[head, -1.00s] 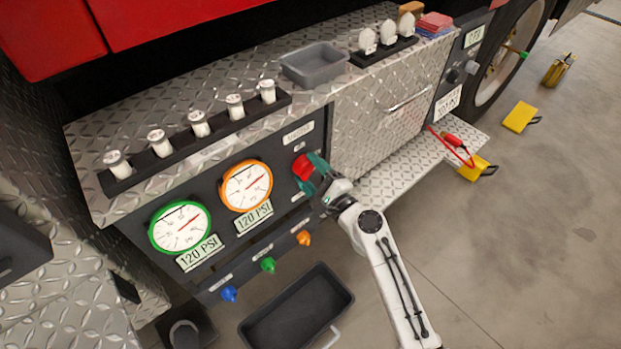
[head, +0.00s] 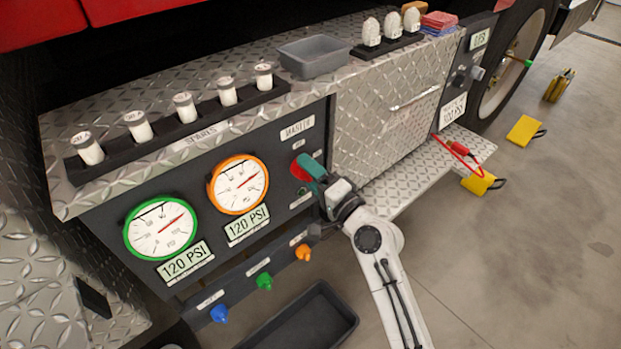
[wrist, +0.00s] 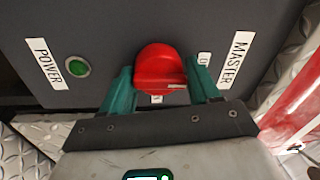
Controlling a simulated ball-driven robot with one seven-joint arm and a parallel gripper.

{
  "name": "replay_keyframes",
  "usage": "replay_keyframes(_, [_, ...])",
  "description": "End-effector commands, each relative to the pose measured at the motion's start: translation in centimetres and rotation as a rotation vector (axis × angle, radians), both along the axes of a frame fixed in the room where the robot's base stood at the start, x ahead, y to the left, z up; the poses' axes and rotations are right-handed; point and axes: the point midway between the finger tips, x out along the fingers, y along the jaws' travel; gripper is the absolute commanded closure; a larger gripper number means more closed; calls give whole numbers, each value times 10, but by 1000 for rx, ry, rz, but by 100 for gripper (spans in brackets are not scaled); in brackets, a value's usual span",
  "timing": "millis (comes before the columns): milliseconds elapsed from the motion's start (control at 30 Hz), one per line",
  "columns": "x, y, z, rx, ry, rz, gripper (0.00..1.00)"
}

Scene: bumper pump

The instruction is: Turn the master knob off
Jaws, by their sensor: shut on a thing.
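The red master knob (head: 298,168) sits on the dark panel under the MASTER label (head: 297,129). In the wrist view the knob (wrist: 160,68) is between the two teal fingers of my gripper (wrist: 161,88), which is shut on it. In the head view my gripper (head: 312,172) reaches the knob from the lower right and partly hides it. A green light (wrist: 77,67) beside a POWER label (wrist: 46,63) shows to the left of the knob in the wrist view. The small mark below the knob is partly hidden.
Green-rimmed (head: 160,228) and orange-rimmed (head: 238,184) gauges sit left of the knob, both with 120 PSI plates. Blue (head: 219,313), green (head: 264,281) and orange (head: 302,252) knobs are below. A dark bin (head: 318,318) is on the floor. A diamond-plate step (head: 410,180) lies to the right.

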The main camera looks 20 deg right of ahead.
Motion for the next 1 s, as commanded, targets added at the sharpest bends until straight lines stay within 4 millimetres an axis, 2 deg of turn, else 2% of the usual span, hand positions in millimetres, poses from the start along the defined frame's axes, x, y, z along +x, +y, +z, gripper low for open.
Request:
replay_keyframes(33, [-2,4,-11,-16,13,11,69])
replay_keyframes(667, [-2,3,-10,-57,1,9,69])
replay_keyframes(700, [-2,3,-10,-57,1,9,35])
replay_keyframes(867, [-1,2,-8,-56,-2,8,20])
replay_keyframes(1000, [-1,1,-5,-55,-7,4,18])
